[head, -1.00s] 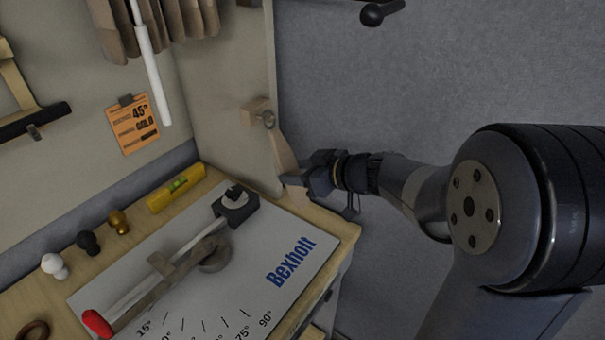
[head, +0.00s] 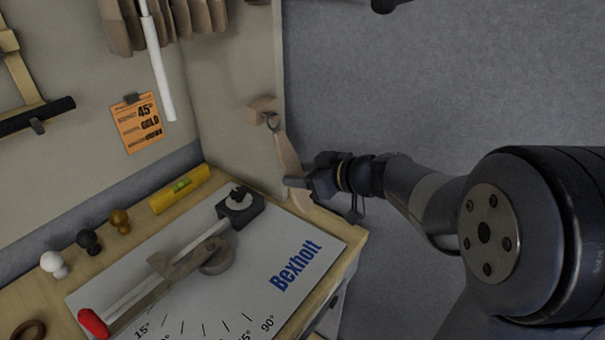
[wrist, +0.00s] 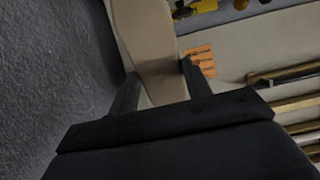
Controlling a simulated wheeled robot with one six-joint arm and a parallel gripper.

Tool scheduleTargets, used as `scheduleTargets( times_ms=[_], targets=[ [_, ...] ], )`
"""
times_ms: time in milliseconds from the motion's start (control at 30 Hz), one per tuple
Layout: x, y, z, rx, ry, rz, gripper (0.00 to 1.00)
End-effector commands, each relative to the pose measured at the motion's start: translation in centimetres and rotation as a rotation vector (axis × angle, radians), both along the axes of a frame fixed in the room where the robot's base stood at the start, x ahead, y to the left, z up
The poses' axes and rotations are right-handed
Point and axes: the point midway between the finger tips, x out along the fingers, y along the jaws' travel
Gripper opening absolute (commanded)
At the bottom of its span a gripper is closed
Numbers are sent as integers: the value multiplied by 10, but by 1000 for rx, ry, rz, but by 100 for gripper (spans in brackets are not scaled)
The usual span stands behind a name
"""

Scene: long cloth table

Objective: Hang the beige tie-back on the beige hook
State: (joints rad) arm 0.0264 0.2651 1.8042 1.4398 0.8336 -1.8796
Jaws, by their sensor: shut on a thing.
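The beige tie-back (head: 288,157) is a flat, tapering band with a small dark ring (head: 272,121) at its upper end. My gripper (head: 298,184) is shut on its lower, wider part. In the wrist view the tie-back (wrist: 150,40) runs up and away between the two fingers (wrist: 160,88). The beige hook (head: 261,106) is a small block on the side panel. The ring shows at the hook's lower right end. I cannot tell whether it is around the hook or only in front of it.
The side panel (head: 235,110) stands left of my gripper. Below is a worktop with a white Bexholt board (head: 240,285), a yellow level (head: 180,190) and several knobs. An orange card (head: 137,122) hangs on the back wall. Open grey floor lies to the right.

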Motion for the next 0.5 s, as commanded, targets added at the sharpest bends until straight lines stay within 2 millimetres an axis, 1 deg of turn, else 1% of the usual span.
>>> scheduleTargets(
  times_ms=[200,233,500],
  targets=[
    [0,0,0,0,0,0,24],
    [0,0,0,0,0,0,48],
    [0,0,0,0,0,0,70]
  ],
)
